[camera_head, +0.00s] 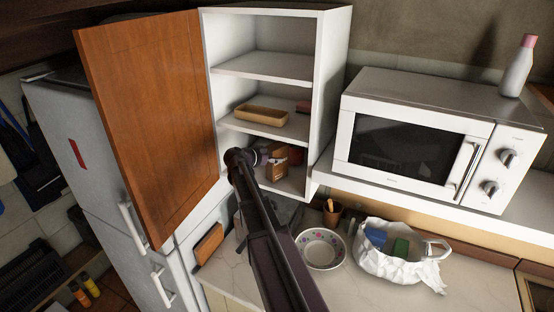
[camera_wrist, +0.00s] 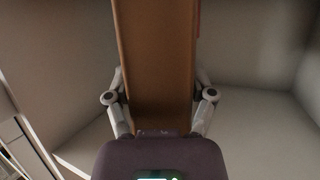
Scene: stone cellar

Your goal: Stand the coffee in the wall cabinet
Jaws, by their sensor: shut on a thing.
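The white wall cabinet (camera_head: 333,75) hangs with its brown wooden door (camera_head: 150,120) swung open to the left. My arm reaches up into its lowest compartment. My gripper (camera_wrist: 160,100) is shut on the coffee (camera_wrist: 155,60), a brown pack that stands between its two fingers in the wrist view. In the head view the coffee (camera_head: 277,170) shows as a brown pack at the cabinet's bottom, partly hidden by my gripper. I cannot tell whether it touches the cabinet floor. Pale cabinet walls surround it in the wrist view.
A microwave (camera_head: 420,140) stands to the right with a white bottle (camera_head: 518,66) on top. A bowl (camera_head: 321,249) and a bag of items (camera_head: 400,262) sit on the counter below. A fridge (camera_head: 95,150) stands left.

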